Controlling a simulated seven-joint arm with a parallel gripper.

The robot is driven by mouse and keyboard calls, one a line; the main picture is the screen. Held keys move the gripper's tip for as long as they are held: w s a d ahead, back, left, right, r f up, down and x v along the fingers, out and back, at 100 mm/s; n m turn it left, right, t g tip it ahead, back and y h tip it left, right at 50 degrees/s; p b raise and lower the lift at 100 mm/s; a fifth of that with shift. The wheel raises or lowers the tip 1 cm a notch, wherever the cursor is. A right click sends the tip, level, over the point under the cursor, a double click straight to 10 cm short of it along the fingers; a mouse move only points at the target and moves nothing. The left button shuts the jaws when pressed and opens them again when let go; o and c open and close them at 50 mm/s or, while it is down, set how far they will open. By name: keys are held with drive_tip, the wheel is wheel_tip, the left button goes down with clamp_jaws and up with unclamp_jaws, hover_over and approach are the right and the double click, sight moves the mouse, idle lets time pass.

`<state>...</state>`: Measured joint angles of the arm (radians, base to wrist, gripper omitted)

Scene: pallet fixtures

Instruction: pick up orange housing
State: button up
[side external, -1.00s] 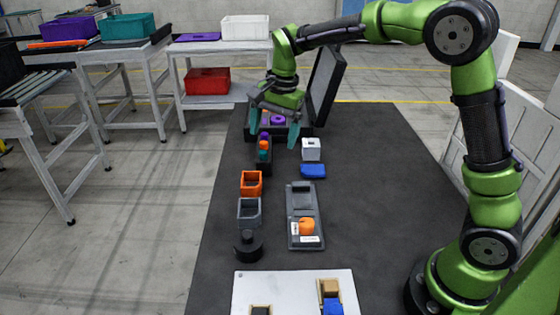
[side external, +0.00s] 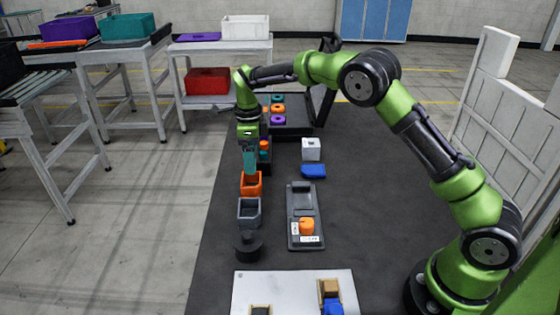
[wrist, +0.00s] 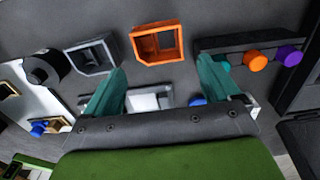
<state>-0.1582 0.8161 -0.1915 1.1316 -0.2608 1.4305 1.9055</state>
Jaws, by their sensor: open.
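The orange housing (side external: 251,187) is a square, open-topped box on the dark mat, left of centre in the side view. In the wrist view the orange housing (wrist: 158,43) lies above the gap between the fingers, with its hollow inside showing. My gripper (side external: 250,170) points down over the housing in the side view, its teal fingers overlapping the far rim; the exact height is hard to tell. In the wrist view my gripper (wrist: 163,68) has its two teal fingers spread wide apart, with nothing between them.
A grey housing (side external: 249,213) and a black round part (side external: 248,246) stand just in front. A black rack with coloured knobs (wrist: 250,45) is close behind. A grey tray (side external: 304,190) with an orange part lies to the right. The mat's right side is clear.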

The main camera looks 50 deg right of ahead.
sight(251, 179)
drive_tip(key=f, duration=0.8)
drive_tip(key=shift+a+f, duration=0.25)
drive_tip(key=shift+f, duration=0.05)
drive_tip(key=c, duration=0.8)
wheel_tip(251, 179, up, 12)
drive_tip(key=s+d+f, duration=0.1)
drive_tip(key=s+d, duration=0.2)
drive_tip(key=s, duration=0.4)
drive_tip(key=s+d+f, duration=0.1)
drive_tip(key=s+d, duration=0.1)
drive_tip(key=s, duration=0.5)
drive_tip(key=shift+s+f, duration=0.15)
drive_tip(key=shift+f, duration=2.75)
